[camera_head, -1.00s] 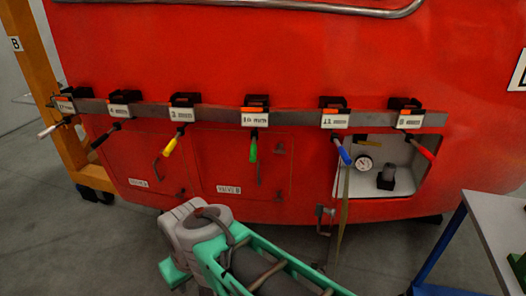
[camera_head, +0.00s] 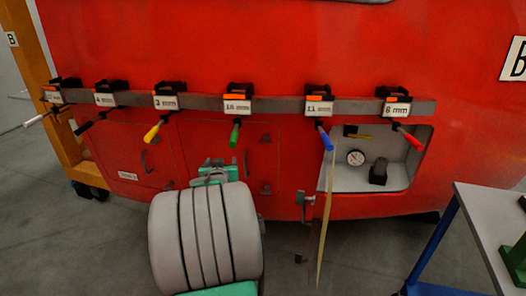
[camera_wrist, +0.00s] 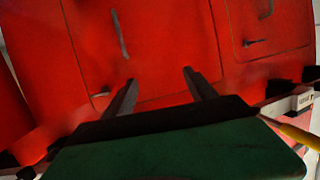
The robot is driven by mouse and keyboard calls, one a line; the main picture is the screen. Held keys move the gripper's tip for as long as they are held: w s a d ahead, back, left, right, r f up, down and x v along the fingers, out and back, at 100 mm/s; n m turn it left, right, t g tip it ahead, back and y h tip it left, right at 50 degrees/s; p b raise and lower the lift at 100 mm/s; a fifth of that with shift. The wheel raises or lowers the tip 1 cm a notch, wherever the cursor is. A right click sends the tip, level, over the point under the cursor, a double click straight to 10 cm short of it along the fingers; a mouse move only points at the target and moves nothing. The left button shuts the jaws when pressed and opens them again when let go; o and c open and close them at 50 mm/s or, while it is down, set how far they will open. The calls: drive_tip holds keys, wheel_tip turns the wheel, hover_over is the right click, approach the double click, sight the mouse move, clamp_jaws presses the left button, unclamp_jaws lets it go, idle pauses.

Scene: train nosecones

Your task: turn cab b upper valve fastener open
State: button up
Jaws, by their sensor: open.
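The valve B panel (camera_head: 252,165) is a red door outlined on the red train front, partly hidden by my arm. Its dark upper fastener (camera_head: 266,138) sits near the panel's upper right corner, with a lower fastener (camera_head: 265,188) below it. My gripper (camera_head: 215,165) is in front of the panel's left part, left of the upper fastener. The wrist view looks upside down. There my gripper (camera_wrist: 159,79) is open and empty, fingers apart. The upper fastener (camera_wrist: 102,90) appears just left of the left fingertip, not between the fingers. A handle (camera_wrist: 118,35) lies farther up in that view.
A grey rail (camera_head: 205,104) with several labelled coloured-handled tools crosses above the panel. The yellow handle (camera_wrist: 298,133) shows close in the wrist view. An open recess (camera_head: 345,178) with a gauge is at right. A table (camera_head: 490,215) stands lower right.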

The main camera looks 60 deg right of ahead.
sight(265, 142)
drive_tip(key=s+d+m+g+h, duration=0.2)
drive_tip(key=s+d+h, duration=0.2)
drive_tip(key=s+d, duration=0.6)
drive_tip(key=x, duration=0.5)
drive_tip(key=r+x, duration=0.1)
drive_tip(key=x, duration=0.1)
drive_tip(key=shift+d, duration=0.25)
drive_tip(key=c, duration=1.4)
